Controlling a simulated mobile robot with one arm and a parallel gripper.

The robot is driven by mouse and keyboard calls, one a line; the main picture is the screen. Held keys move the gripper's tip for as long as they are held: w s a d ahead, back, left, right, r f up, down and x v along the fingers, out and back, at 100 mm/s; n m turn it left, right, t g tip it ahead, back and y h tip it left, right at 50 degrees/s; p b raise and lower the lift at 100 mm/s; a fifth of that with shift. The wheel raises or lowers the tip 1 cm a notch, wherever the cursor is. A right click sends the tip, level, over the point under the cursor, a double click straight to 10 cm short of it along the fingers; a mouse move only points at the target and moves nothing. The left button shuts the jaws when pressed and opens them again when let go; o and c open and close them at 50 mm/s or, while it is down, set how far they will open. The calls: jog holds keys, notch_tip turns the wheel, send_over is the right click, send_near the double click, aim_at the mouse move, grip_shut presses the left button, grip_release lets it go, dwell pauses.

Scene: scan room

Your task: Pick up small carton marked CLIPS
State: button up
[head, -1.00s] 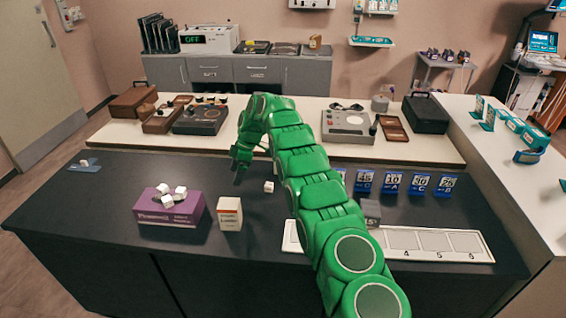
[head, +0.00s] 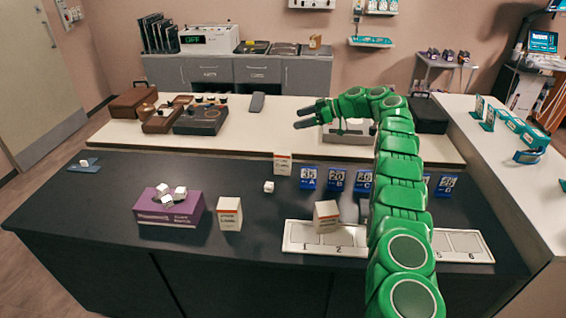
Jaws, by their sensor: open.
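Small white cartons with orange bands and print too small to read stand on the dark counter, so I cannot tell which is marked CLIPS. One carton (head: 229,214) is right of the purple box, another carton (head: 283,164) is farther back, and a third carton (head: 326,215) stands at the numbered strip. My gripper (head: 301,117) is open and empty, pointing left above the pale bench, apart from all the cartons.
A purple box (head: 168,213) has several white cubes on it. A loose white cube (head: 269,187) lies mid-counter. Blue number cards (head: 308,178) stand behind the numbered strip (head: 300,239). My arm hides part of the strip and cards. The left part of the counter is mostly clear.

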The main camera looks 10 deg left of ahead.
send_near(284, 151)
jog(key=a, duration=0.3)
jog(key=shift+d+f+x, duration=0.1)
jog(key=shift+f+x, duration=0.1)
jog(key=shift+x, duration=1.1)
jog(key=shift+d+f+x, duration=0.1)
jog(key=shift+f+x, duration=0.1)
jog(key=shift+x, duration=1.05)
jog(key=shift+d+f+x, duration=0.1)
jog(key=shift+f+x, duration=0.1)
jog(key=shift+x, duration=1.1)
jog(key=shift+c, duration=0.3)
jog(key=c, duration=1)
jog(key=shift+c, duration=0.2)
